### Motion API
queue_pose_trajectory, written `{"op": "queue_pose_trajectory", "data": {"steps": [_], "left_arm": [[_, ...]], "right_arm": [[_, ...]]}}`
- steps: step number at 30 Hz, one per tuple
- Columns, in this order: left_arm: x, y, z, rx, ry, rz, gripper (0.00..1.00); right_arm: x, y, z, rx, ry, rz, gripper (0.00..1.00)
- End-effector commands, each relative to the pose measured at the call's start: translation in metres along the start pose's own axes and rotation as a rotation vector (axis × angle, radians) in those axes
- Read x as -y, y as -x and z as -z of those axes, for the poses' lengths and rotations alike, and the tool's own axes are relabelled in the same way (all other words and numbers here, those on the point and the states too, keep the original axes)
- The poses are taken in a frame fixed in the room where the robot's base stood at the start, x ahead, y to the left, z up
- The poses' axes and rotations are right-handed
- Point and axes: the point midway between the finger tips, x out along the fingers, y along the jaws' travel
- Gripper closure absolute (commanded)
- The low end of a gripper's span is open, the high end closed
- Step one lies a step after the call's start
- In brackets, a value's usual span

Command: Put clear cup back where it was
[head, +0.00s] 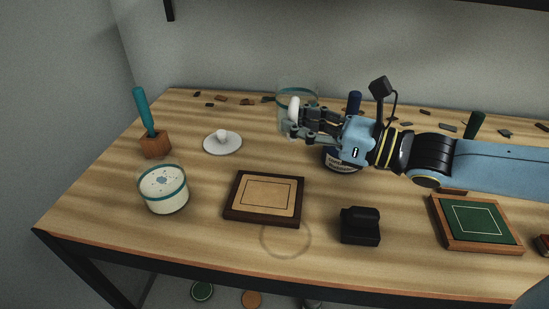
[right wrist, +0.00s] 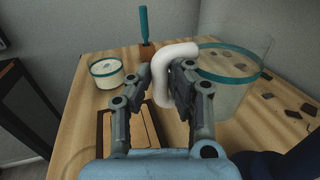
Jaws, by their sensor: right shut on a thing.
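The clear cup (head: 297,97) has a teal rim and a white handle. In the head view it is at the back middle of the table, partly hidden behind my right gripper (head: 306,128). The right gripper is shut on the cup's white handle (right wrist: 176,75), which shows between the fingers in the right wrist view; the clear cup (right wrist: 236,85) is beside them on the right. It looks upright and empty. I cannot tell whether its base touches the table. A faint ring mark (head: 286,240) lies near the front edge. My left gripper is not in view.
A cup of white contents (head: 163,194) and a white lid (head: 222,145) stand left. A tan framed pad (head: 264,196), black block (head: 360,226) and green framed pad (head: 475,220) lie in front. A dark labelled jar (head: 338,162) is under my right gripper. Small chips lie behind.

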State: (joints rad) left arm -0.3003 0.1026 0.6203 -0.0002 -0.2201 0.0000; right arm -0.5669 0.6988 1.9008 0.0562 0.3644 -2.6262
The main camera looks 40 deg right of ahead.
Motion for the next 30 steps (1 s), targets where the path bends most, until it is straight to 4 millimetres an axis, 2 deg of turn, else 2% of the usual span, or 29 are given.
{"op": "queue_pose_trajectory", "data": {"steps": [1, 6, 9, 13, 16, 22, 30], "left_arm": [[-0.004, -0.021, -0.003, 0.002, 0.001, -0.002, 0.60], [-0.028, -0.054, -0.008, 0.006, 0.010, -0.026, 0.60], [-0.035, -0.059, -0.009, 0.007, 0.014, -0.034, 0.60], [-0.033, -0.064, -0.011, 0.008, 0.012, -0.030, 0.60], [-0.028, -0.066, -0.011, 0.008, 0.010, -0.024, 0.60], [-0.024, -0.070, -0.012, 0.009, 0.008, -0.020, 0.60], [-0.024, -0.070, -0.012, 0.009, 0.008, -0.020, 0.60]], "right_arm": [[0.002, -0.011, 0.014, 0.006, 0.003, -0.001, 1.00], [0.009, -0.038, 0.031, 0.005, 0.003, 0.001, 1.00], [0.011, -0.048, 0.033, 0.004, 0.002, -0.001, 1.00], [0.013, -0.056, 0.036, 0.002, 0.001, 0.000, 1.00], [0.014, -0.058, 0.041, 0.001, -0.001, 0.002, 1.00], [0.014, -0.058, 0.070, 0.000, -0.003, 0.003, 1.00], [0.013, -0.057, 0.075, 0.001, 0.000, -0.001, 1.00]]}}
